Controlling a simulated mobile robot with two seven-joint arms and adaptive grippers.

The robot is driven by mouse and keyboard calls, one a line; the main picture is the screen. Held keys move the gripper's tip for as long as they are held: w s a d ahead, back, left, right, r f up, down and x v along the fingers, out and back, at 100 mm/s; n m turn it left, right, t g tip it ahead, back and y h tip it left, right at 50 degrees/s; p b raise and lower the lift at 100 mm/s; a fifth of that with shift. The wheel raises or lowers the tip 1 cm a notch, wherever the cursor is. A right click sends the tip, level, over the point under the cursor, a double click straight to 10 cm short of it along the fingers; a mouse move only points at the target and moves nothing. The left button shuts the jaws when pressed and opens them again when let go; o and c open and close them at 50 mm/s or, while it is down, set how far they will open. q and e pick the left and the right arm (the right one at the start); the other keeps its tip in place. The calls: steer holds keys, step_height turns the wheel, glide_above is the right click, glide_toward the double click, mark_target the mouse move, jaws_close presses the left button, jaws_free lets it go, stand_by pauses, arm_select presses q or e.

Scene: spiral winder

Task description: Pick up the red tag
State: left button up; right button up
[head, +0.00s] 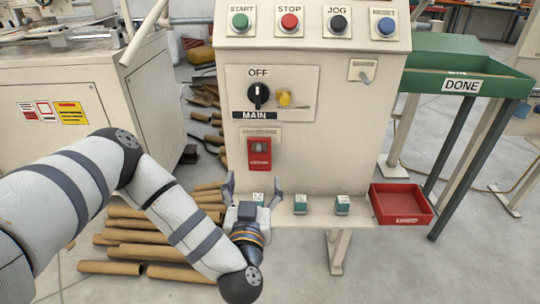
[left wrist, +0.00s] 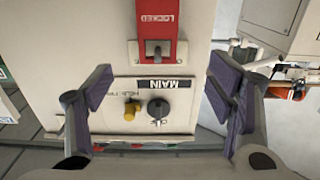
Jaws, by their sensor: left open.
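The red tag (head: 259,153) hangs on the front of the cream control cabinet, under a small label plate and below the MAIN switch. In the left wrist view the red tag (left wrist: 155,25) appears upside down at the top, with LOCKED lettering and a metal shackle. My left gripper (head: 252,185) is open and empty, just below the tag in the head view, fingers pointing toward the cabinet. In the left wrist view its fingers (left wrist: 160,80) stand wide apart, with the tag beyond and between them. My right gripper is not in view.
A narrow shelf (head: 320,220) below the panel bears small teal-and-white blocks (head: 300,204), one partly behind my gripper. A red bin (head: 402,204) sits at its right end. The MAIN switch (head: 258,95) and yellow knob (head: 284,98) protrude above the tag. Cardboard tubes (head: 140,235) lie on the floor.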

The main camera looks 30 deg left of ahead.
mark_target(259, 155)
arm_select(q)
steer(key=b+x, duration=0.5)
steer(key=x, duration=0.6)
steer(key=shift+w+d+f, duration=0.1)
steer(key=shift+w+f, duration=0.1)
steer(key=shift+w, duration=0.1)
steer(key=c, duration=1.2)
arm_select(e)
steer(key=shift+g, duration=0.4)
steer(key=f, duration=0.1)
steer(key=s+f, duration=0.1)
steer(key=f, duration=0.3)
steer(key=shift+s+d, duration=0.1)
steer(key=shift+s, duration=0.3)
